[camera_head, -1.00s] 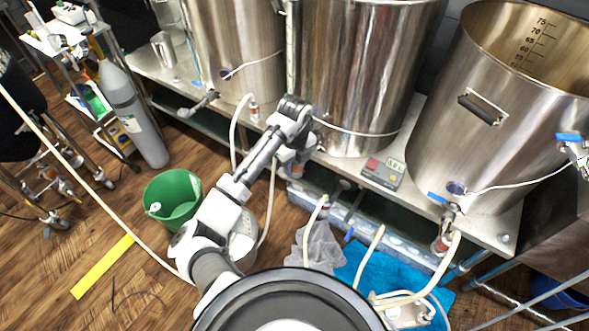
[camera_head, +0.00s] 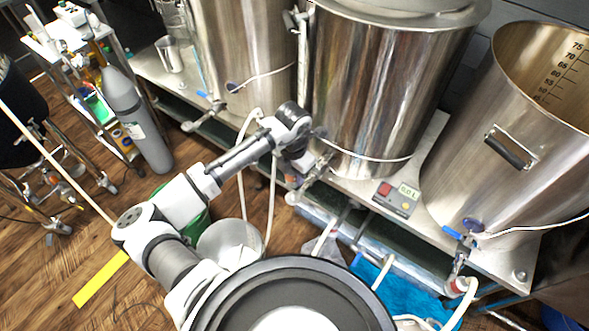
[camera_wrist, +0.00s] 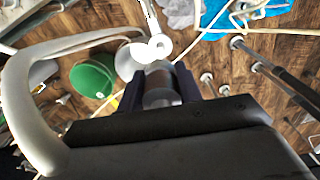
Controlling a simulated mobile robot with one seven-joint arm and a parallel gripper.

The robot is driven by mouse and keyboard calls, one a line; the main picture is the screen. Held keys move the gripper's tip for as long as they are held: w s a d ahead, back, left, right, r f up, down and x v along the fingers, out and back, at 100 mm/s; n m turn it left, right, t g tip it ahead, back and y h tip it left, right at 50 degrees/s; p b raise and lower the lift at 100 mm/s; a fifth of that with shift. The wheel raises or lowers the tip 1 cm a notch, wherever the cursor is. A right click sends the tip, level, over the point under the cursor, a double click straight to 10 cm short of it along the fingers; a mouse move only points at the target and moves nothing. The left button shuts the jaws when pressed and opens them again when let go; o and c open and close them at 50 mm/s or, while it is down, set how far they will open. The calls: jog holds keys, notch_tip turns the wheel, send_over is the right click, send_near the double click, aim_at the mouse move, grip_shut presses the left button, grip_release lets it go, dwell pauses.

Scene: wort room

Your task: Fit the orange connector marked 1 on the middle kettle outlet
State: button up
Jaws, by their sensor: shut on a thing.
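The middle kettle (camera_head: 385,95) is a tall steel vessel. Its outlet (camera_head: 322,165) is a small metal valve low on its left front. My gripper (camera_head: 294,172) is right beside and slightly left of this outlet; I cannot tell whether they touch. A small orange part shows at the gripper, likely the connector (camera_head: 291,180), mostly hidden by the wrist; its mark is not readable.
The left kettle (camera_head: 245,60) and right kettle (camera_head: 500,130) flank the middle one on a steel bench. A pale hose (camera_head: 271,205) hangs below my gripper near a whitish bucket (camera_head: 228,243). A grey gas cylinder (camera_head: 140,120) stands left.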

jog(key=b, duration=0.4)
send_over(294, 195)
notch_tip(294, 195, down, 6)
jog(key=shift+w+a+r, duration=0.1)
jog(key=shift+w, duration=0.05)
jog(key=shift+f, duration=0.45)
jog(key=shift+w+b, duration=0.15)
jog(key=shift+b, duration=0.2)
jog(key=shift+f+b, duration=1.15)
jog(key=shift+f, duration=0.2)
jog(key=o, duration=1.2)
jog(key=shift+r, duration=0.1)
jog(key=shift+o, duration=0.2)
notch_tip(294, 195, up, 14)
jog(key=shift+f+b, duration=0.1)
jog(key=shift+b, duration=0.7)
